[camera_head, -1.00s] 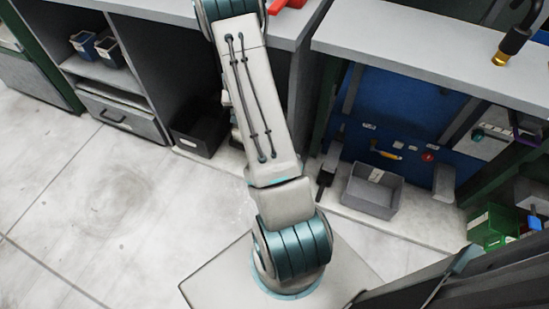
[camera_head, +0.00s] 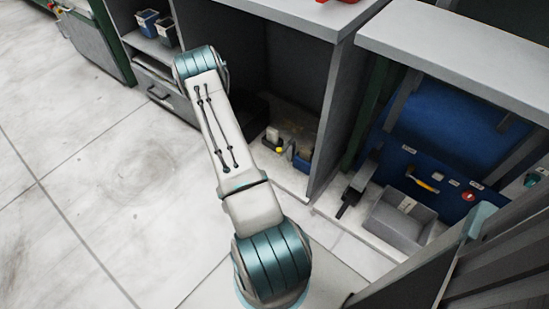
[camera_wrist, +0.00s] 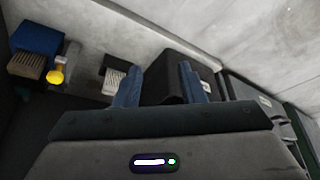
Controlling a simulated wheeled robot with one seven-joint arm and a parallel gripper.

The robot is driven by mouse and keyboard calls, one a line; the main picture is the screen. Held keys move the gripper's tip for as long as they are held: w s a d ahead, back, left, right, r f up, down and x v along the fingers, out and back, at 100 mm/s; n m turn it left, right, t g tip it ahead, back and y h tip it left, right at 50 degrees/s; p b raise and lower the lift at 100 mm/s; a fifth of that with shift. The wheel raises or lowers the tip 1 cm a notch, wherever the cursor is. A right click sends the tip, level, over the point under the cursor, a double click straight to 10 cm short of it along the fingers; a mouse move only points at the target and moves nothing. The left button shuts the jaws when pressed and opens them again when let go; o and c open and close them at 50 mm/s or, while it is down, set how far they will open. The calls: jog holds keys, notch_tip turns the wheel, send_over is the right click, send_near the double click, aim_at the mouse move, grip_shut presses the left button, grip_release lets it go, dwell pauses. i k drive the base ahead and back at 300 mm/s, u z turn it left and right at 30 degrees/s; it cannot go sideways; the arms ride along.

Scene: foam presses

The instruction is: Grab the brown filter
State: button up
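In the wrist view, a brown ribbed block (camera_wrist: 27,66), which looks like the brown filter, lies at the far left against a blue block (camera_wrist: 37,39). A paler ribbed block (camera_wrist: 115,78) lies nearer my left finger. My gripper (camera_wrist: 159,68) has its two blue fingers apart, with nothing seen held between them. A dark box (camera_wrist: 172,66) shows beyond the fingers. The brown block is well to the left of both fingers. In the head view the gripper is hidden behind my arm, and small items sit low in the open bay, too small to tell the filter.
A yellow knob (camera_wrist: 56,75) stands beside the blue block. In the head view, a grey bin (camera_head: 394,222) sits in the right bay. The bay's upright panel (camera_head: 345,105) and grey top (camera_head: 300,14) bound the space. The floor at left is clear.

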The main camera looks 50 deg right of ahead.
aim_at(304, 153)
jog(key=u, duration=0.8)
jog(key=i, duration=0.4)
jog(key=z, duration=2.05)
